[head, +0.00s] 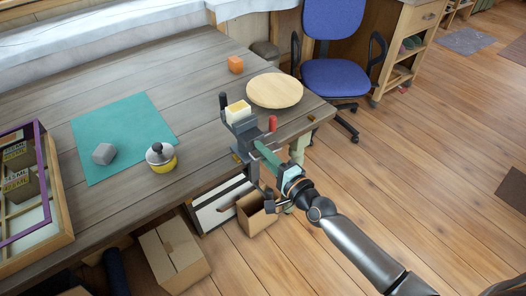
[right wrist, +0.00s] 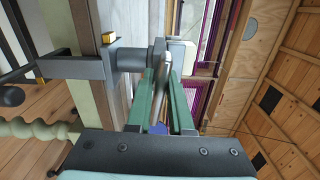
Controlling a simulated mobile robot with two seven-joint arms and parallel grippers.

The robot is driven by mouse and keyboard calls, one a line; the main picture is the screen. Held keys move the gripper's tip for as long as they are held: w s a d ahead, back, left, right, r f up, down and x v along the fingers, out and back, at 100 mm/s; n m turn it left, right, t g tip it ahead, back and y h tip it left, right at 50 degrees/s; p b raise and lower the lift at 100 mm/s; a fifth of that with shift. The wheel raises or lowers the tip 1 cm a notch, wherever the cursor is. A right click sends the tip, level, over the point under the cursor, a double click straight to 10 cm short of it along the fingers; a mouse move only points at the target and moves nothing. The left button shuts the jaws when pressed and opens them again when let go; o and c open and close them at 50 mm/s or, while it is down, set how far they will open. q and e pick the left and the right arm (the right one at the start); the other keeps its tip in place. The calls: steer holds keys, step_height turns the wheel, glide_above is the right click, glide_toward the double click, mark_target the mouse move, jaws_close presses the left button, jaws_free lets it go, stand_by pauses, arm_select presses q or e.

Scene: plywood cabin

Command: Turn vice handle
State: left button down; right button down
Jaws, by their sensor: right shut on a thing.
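The dark grey vice (head: 242,130) is fixed at the front edge of the wooden workbench, with a pale yellow-topped block (head: 238,110) at its top. My right gripper (head: 260,147) reaches it from the front right. In the right wrist view the vice's grey body and screw (right wrist: 85,67) come in from the left. The grey vice handle (right wrist: 161,72) stands between the green fingers of my right gripper (right wrist: 162,85), which are shut on it. In the head view the fingers and vice largely hide the handle. My left gripper is not in view.
Cardboard boxes (head: 172,255) stand below. A blue chair (head: 335,78) is behind.

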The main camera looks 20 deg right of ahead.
steer(key=shift+d+f+n+p, duration=0.1)
steer(key=shift+f+n+p, duration=0.1)
steer(key=shift+n, duration=0.95)
steer(key=shift+f+n+p, duration=0.1)
steer(key=shift+n+p, duration=0.05)
steer(key=shift+n, duration=1)
steer(key=shift+d+n+p, duration=0.1)
steer(key=shift+n+p, duration=0.45)
steer(key=shift+n, duration=1.75)
steer(key=shift+w+d+f+n+p, duration=0.1)
steer(key=shift+n+p, duration=0.2)
steer(key=shift+n, duration=0.85)
steer(key=shift+w+n+p, duration=0.1)
steer(key=shift+n+p, duration=0.15)
steer(key=shift+n, duration=0.9)
steer(key=shift+d+n+p, duration=0.15)
steer(key=shift+n+p, duration=0.3)
steer(key=shift+n, duration=1.85)
steer(key=shift+w+d+n, duration=0.1)
steer(key=shift+n, duration=2)
steer(key=shift+d+n, duration=0.1)
steer(key=shift+n, duration=2)
steer(key=shift+r, duration=0.2)
steer(key=shift+n, duration=1.9)
steer(key=shift+d+r+n+b, duration=0.15)
steer(key=shift+n+b, duration=0.25)
steer(key=shift+n, duration=1.8)
